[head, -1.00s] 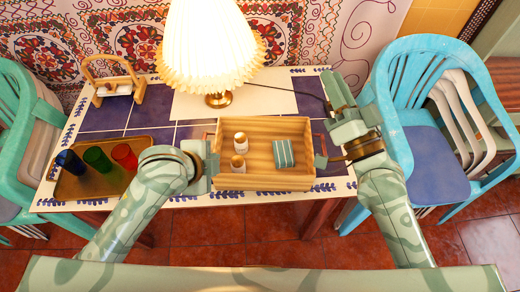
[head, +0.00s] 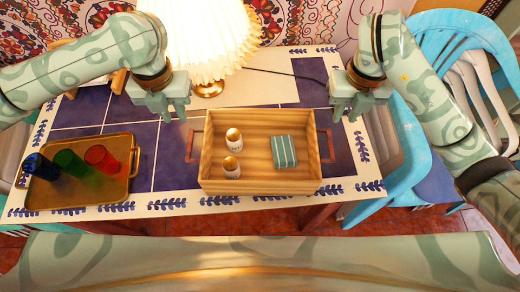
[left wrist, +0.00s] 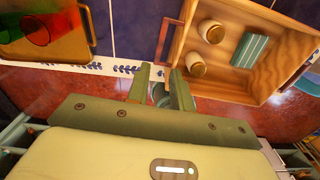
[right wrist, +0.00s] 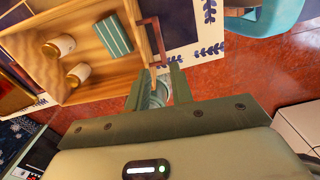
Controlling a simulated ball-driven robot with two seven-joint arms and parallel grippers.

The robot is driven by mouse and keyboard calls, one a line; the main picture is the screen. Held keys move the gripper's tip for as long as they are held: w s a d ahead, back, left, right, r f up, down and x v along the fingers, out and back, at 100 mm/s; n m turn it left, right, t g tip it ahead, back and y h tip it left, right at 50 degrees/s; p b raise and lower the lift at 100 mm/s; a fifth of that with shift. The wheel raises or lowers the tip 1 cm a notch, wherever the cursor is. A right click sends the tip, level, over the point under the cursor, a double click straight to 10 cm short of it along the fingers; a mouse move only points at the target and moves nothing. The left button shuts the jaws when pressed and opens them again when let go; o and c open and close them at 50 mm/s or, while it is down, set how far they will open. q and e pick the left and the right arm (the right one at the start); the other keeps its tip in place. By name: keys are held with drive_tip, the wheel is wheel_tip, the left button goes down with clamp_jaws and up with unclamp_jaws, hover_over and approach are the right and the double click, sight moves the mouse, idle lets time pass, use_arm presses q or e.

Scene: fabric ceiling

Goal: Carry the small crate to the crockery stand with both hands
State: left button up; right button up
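The small crate (head: 260,184) is a light wooden box on the tiled table, with a reddish handle at each end. It holds two white jars with tan lids (head: 233,140) (head: 232,168) and a striped teal cloth (head: 283,151). My left gripper (head: 173,119) is open and empty, up and left of the left handle (head: 191,146); that handle also shows in the left wrist view (left wrist: 165,38). My right gripper (head: 346,118) is open and empty, up and right of the right handle (head: 328,146), also seen in the right wrist view (right wrist: 155,40). I cannot identify the crockery stand.
A tray (head: 120,188) with blue, green and red cups stands left of the crate. A lit lamp (head: 205,40) stands behind it. Chairs (head: 440,45) stand at the right. Dark tiles between tray and crate are bare.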

sight(189, 144)
use_arm(q)
drive_tip(key=shift+f, duration=0.1)
use_arm(e)
drive_tip(key=shift+f, duration=0.1)
